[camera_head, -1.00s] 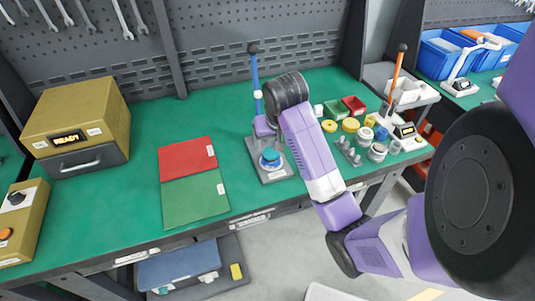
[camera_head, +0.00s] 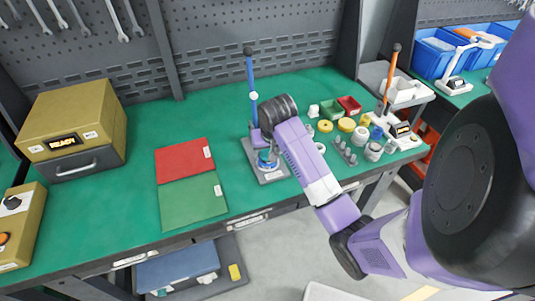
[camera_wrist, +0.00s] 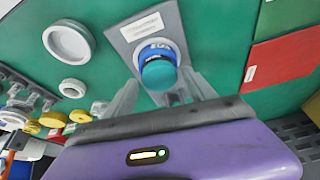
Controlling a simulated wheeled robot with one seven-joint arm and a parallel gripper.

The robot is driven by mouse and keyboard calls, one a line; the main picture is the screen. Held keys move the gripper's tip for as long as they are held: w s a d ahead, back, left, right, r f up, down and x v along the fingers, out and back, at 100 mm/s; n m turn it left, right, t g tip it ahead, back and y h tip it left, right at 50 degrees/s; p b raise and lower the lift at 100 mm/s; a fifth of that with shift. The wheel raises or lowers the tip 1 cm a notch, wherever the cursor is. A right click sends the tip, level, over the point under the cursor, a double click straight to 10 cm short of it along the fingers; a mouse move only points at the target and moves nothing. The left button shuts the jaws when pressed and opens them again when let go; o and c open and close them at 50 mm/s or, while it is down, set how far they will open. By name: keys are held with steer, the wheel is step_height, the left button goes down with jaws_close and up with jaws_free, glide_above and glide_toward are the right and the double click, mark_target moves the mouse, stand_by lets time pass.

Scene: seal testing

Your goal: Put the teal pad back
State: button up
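The teal pad (camera_wrist: 159,74) is a round disc on top of a blue cylindrical part (camera_wrist: 156,50), which stands on a grey labelled plate (camera_wrist: 122,35). In the head view, the blue part (camera_head: 267,160) is on the press stand's grey base (camera_head: 272,177), partly hidden by my gripper (camera_head: 262,147). In the wrist view, my gripper (camera_wrist: 162,88) has its two pale fingers spread apart, one on each side of the teal pad. I see a gap at the left finger; contact at the right is unclear.
A blue lever post (camera_head: 252,80) rises close behind my gripper. Red (camera_head: 185,160) and green (camera_head: 193,197) mats lie to the left. Yellow rings (camera_head: 346,125), grey rings (camera_head: 373,150) and small trays (camera_head: 349,104) crowd the right. A yellow box (camera_head: 70,115) stands at far left.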

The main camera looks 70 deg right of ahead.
steer(key=c, duration=1.3)
steer(key=shift+o, duration=0.2)
steer(key=shift+r, duration=0.15)
step_height(320, 180, up, 20)
steer(key=p, duration=0.8)
steer(key=shift+f+p, duration=0.2)
steer(key=shift+p, duration=0.2)
